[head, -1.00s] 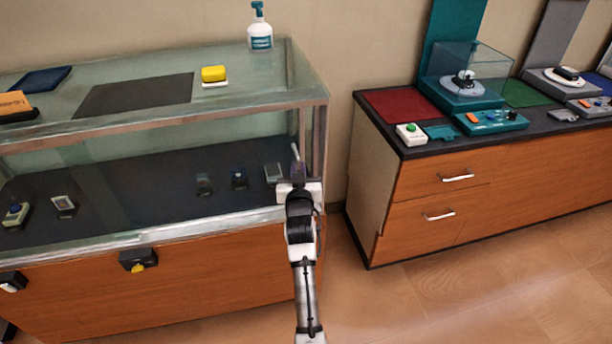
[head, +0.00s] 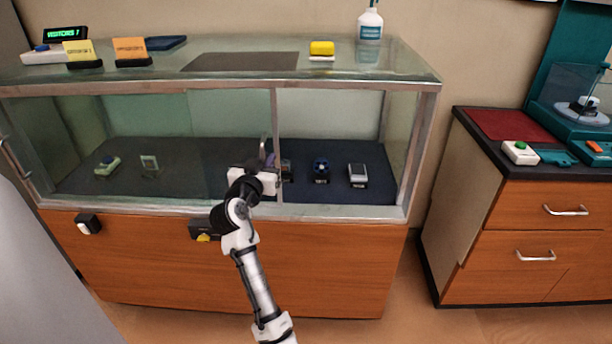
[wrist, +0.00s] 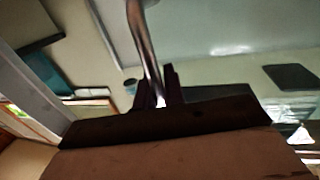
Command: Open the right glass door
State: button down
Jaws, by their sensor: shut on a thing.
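The display case has a glass front with a metal frame (head: 415,150). The right glass door (head: 235,120) appears slid to the left, its upright edge near the middle of the case. The right part of the front looks clear and open. My gripper (head: 267,160) is at the door's metal bar handle (head: 263,145), just left of that edge. In the wrist view my gripper's dark fingers (wrist: 157,92) are shut on the handle (wrist: 147,45). The fingertips are partly hidden in the head view by my wrist.
Inside, several small devices stand on dark cloth, including a watch (head: 321,170) and a grey device (head: 357,174). A black lock box (head: 204,229) is on the wood front. A spray bottle (head: 370,22) stands on top. A wooden cabinet (head: 520,230) is at right, with floor between.

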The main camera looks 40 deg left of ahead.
aim_at(235, 151)
jog(key=s+a+b, duration=0.1)
jog(key=a, duration=0.1)
jog(key=s+a, duration=0.2)
jog(key=a, duration=0.1)
jog(key=s+a+b, duration=0.1)
jog(key=s+a, duration=0.1)
jog(key=a, duration=0.1)
jog(key=shift+s+b, duration=0.25)
jog(key=shift+b, duration=0.1)
jog(key=c, duration=1.8)
grip_release()
jog(key=shift+o, duration=0.2)
jog(key=b+v, duration=0.1)
jog(key=v, duration=1.2)
jog(key=shift+s, duration=0.35)
jog(key=shift+d, duration=0.1)
